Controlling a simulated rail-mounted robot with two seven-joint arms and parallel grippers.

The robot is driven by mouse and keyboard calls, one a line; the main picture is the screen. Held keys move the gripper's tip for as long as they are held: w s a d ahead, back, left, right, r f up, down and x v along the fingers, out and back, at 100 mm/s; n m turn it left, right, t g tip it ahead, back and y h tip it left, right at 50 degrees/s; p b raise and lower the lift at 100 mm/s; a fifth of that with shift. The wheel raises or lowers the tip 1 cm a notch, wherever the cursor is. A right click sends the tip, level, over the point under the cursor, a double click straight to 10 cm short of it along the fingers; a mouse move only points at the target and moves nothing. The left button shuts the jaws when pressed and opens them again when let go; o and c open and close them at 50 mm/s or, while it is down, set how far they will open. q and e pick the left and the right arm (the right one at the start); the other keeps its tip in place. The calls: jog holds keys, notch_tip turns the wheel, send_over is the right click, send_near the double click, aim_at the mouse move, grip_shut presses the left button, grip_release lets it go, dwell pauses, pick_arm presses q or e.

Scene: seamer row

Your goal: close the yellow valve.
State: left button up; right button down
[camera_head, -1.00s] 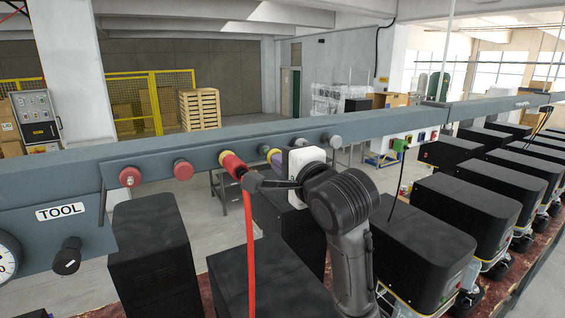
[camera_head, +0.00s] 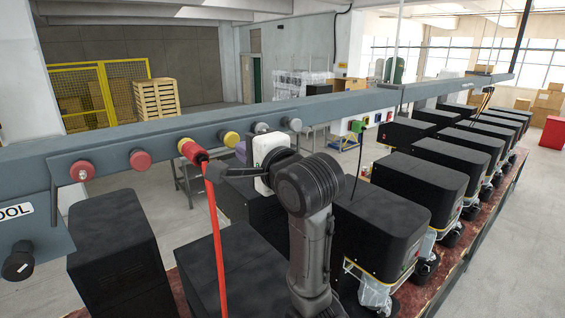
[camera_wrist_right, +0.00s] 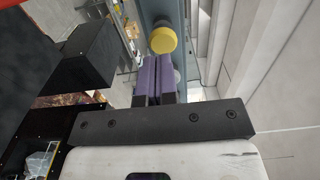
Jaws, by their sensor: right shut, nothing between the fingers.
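The yellow valve shows as a round yellow knob (camera_head: 229,138) on the grey rail, between a red hose coupling and pale grey knobs. In the right wrist view the yellow knob (camera_wrist_right: 162,40) lies just beyond my fingertips, with its face visible. My right gripper (camera_head: 240,150) has a white body and purple fingers, partly hidden in the head view. In the right wrist view its fingers (camera_wrist_right: 157,60) are shut together with nothing between them. They appear apart from the knob, though the exact gap is hard to judge. My left gripper is in neither view.
A red coupling (camera_head: 192,151) with a hanging red hose (camera_head: 216,245) sits left of the yellow knob. Two red knobs (camera_head: 140,159) are farther left. Grey knobs (camera_head: 294,125) are to the right. Black machines (camera_head: 383,215) stand below and along the row.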

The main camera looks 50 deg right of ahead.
jog(key=v, duration=1)
jog(key=shift+s+b, duration=0.35)
jog(key=shift+b, duration=0.1)
jog(key=shift+r, duration=0.1)
